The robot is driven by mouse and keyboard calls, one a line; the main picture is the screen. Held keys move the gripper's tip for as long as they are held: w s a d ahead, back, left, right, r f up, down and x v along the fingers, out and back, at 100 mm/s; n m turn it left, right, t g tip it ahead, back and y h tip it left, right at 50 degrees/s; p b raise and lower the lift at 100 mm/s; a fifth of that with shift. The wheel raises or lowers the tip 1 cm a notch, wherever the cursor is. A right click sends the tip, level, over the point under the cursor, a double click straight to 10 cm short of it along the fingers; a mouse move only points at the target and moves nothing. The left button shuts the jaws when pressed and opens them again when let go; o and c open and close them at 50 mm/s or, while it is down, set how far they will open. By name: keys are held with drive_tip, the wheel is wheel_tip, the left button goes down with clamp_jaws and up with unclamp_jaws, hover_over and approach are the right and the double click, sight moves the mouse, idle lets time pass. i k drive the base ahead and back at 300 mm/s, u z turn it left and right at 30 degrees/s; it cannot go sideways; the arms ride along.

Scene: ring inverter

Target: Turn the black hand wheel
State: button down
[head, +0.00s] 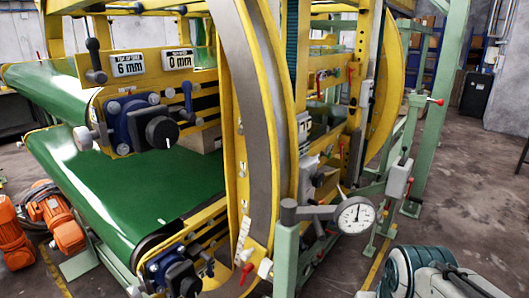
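A round black knob, which looks like the black hand wheel (158,132), sits on a blue round flange (121,120) at the left of the yellow machine frame. It has a small white mark near its lower edge. A similar dark round knob (182,280) sits on a lower blue mount at the bottom edge, partly cut off. I cannot tell for sure which of the two the task means. No gripper fingers show in the head view, and nothing is seen touching either knob.
Green conveyor belts (120,195) run left from the curved yellow ring frame (236,120). A dial gauge (355,215) sticks out on a grey-green post at the right. Orange motors (62,225) stand at lower left. Open concrete floor (475,170) lies at right.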

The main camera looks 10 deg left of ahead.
sight(317, 179)
drive_tip(key=u, duration=1.95)
drive_tip(key=k, duration=0.5)
drive_tip(key=z, duration=1.45)
